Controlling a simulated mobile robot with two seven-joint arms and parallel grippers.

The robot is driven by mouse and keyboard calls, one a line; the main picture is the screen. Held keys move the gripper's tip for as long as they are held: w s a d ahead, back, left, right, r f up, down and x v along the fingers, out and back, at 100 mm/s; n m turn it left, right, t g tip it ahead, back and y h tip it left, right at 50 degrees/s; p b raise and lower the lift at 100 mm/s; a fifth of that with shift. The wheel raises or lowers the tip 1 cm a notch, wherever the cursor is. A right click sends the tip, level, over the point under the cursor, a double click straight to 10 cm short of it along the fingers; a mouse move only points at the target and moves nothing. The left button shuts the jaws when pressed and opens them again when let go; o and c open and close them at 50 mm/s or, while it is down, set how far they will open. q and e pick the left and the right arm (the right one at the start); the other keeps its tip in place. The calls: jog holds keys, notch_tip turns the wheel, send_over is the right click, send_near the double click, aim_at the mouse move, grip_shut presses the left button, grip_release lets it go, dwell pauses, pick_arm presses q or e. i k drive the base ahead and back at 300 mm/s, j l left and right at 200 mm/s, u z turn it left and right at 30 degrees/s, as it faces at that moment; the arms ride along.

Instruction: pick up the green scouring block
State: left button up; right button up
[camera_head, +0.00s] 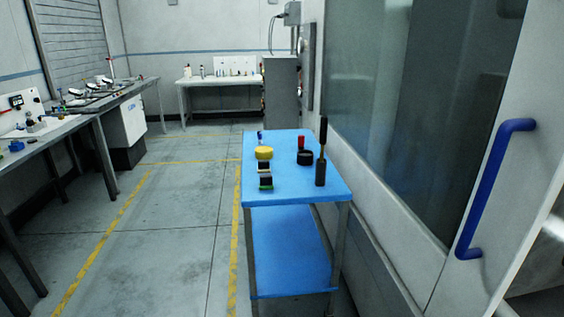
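A small dark block with a thin green band (265,187) stands on the blue top of a cart (300,197), toward its front left. It may be the green scouring block, but it is too small to be sure. Another small dark block with a pale lower part (264,168) stands just behind it. Neither of my grippers is in view.
Also on the cart are a yellow round item (264,153), a black round item (304,158), a red item and a tall dark tool (321,170). A machine with a blue handle (491,185) borders the right. Workbenches line the left. Floor left of the cart is clear.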

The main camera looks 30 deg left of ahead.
aim_at(266, 182)
jog(key=z, duration=2.15)
jog(key=j+u, duration=0.1)
jog(key=u, duration=3.15)
jog(key=i+j+z, duration=0.25)
jog(key=i, duration=0.9)
jog(key=l, duration=0.1)
